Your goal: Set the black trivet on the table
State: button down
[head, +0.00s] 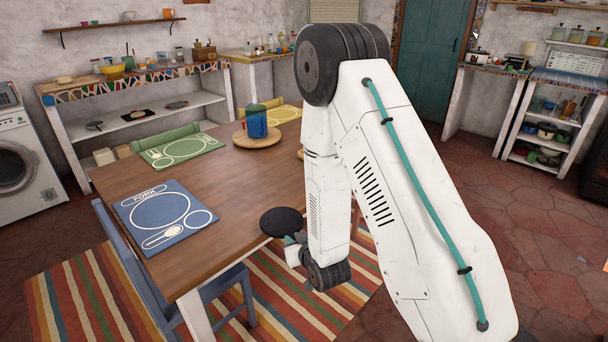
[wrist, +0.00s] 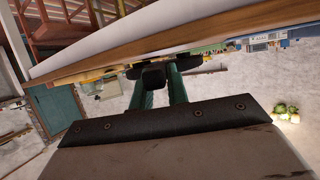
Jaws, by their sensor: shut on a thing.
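The black trivet (head: 283,222) is a dark round disc. In the head view it shows at the near right edge of the wooden table (head: 230,185). My gripper (head: 296,240) is shut on the trivet's near side, just off the table's edge. In the wrist view the two green fingers of my gripper (wrist: 161,88) close on a dark piece of the trivet (wrist: 154,74). The table's edge (wrist: 190,43) runs close beyond them. I cannot tell whether the trivet touches the tabletop or is above it.
A blue placemat (head: 165,217) lies left of the trivet and a green one (head: 178,150) farther back. A round wooden board (head: 257,138) bears a blue cup (head: 256,122). Bare wood lies between them. A blue chair (head: 225,285) stands at the near side.

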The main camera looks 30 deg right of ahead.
aim_at(299, 184)
jog(key=z, duration=0.45)
jog(key=k, duration=1.05)
jog(key=u, duration=0.5)
jog(key=i, duration=1.1)
jog(key=z, duration=0.85)
jog(key=i, duration=0.75)
jog(key=z, duration=0.15)
jog(key=k, duration=0.1)
jog(key=z, duration=0.1)
